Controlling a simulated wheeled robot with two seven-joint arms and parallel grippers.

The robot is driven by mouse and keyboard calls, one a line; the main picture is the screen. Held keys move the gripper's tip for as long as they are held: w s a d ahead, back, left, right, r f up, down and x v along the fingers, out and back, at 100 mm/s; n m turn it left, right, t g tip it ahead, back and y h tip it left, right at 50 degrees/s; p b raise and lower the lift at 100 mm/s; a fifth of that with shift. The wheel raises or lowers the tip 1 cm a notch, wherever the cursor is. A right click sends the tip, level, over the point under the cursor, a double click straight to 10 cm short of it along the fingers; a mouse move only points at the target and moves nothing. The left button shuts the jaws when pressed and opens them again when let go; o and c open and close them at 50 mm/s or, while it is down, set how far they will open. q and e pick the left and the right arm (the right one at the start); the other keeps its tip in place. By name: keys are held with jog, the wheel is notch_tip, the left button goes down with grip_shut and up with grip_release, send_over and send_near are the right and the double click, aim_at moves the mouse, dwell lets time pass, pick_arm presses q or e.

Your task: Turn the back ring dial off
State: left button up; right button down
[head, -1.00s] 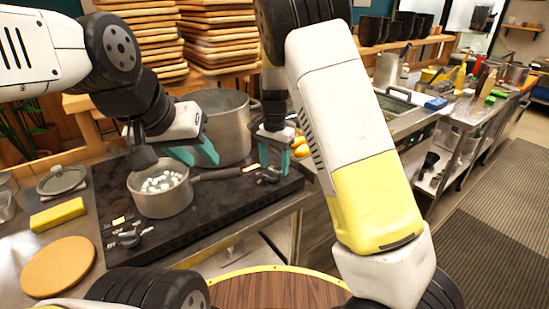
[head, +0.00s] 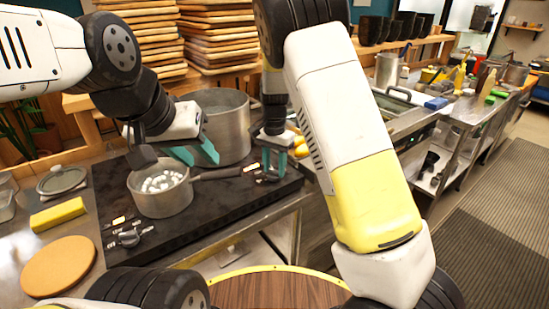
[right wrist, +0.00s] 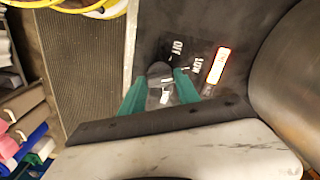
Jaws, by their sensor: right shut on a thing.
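The back ring dial (right wrist: 161,84) is a dark knob at the right end of the black cooktop (head: 225,205). Printed OFF and LOW marks and a glowing orange mark lie beside it. My right gripper (head: 274,172) points down with its teal fingers on either side of the dial, shut on it. The fingers partly hide the dial in the head view. My left gripper (head: 196,153) is open and empty above the cooktop, near the saucepan handle. The saucepan (head: 157,205) holds white pieces. A large metal pot (head: 228,128) stands behind it.
A second dial (head: 130,236) is at the cooktop's front left. The saucepan's handle (head: 220,173) reaches toward my right gripper. A yellow sponge (head: 57,214), a round board (head: 58,266) and a lidded dish (head: 62,180) lie to the left. Stacked boards (head: 215,35) stand behind.

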jog(key=n, duration=0.4)
jog(key=shift+n, duration=2.3)
jog(key=c, duration=0.9)
grip_release()
jog(key=shift+r, duration=0.1)
